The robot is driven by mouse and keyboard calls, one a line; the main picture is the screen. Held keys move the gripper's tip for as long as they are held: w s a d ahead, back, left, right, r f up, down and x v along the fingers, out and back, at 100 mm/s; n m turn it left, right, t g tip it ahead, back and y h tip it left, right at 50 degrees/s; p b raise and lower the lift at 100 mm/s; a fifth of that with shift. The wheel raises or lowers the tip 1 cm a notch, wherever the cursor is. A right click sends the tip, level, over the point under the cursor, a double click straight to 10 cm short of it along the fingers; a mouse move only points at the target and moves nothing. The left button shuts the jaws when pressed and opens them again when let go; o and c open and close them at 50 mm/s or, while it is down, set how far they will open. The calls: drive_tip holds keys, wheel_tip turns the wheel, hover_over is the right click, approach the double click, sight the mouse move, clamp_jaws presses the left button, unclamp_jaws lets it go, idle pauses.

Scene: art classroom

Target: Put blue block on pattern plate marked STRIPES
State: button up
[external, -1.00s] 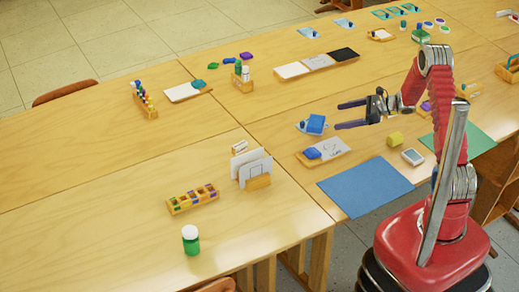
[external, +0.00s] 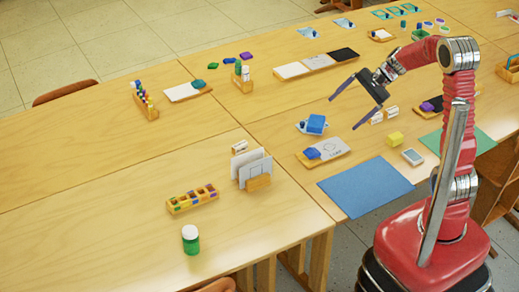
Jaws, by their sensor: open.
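A blue block (external: 316,122) sits on a small pale blue plate (external: 302,127) in the middle of the right-hand table. A second blue item (external: 312,153) lies on the left part of a wooden board with a white, marked surface (external: 333,148). The marks there are too small to read, and I cannot tell which plate is marked STRIPES. My gripper (external: 344,114) is open and empty.
A yellow block (external: 395,138), small white blocks (external: 383,115) and a grey-white device (external: 412,156) are nearby. A blue mat (external: 366,187) lies in front. A tray of white-to-black panels (external: 316,62) stands behind. A card holder (external: 257,182) is left.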

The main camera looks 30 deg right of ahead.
drive_tip(key=s+d+r+n+h, duration=0.1)
drive_tip(key=s+r+n+h, duration=0.1)
drive_tip(key=s+n, duration=0.2)
drive_tip(key=s+d+r+n+t+h, duration=0.1)
drive_tip(key=s+r+n+h, duration=0.2)
drive_tip(key=s, duration=0.7)
drive_tip(key=s+d+r+n+t+h, duration=0.1)
drive_tip(key=s+r+n+h, duration=0.1)
drive_tip(key=s+n, duration=0.4)
drive_tip(key=shift+s+d+r+h, duration=0.4)
drive_tip(key=shift+s+r, duration=0.3)
drive_tip(key=shift+s, duration=0.35)
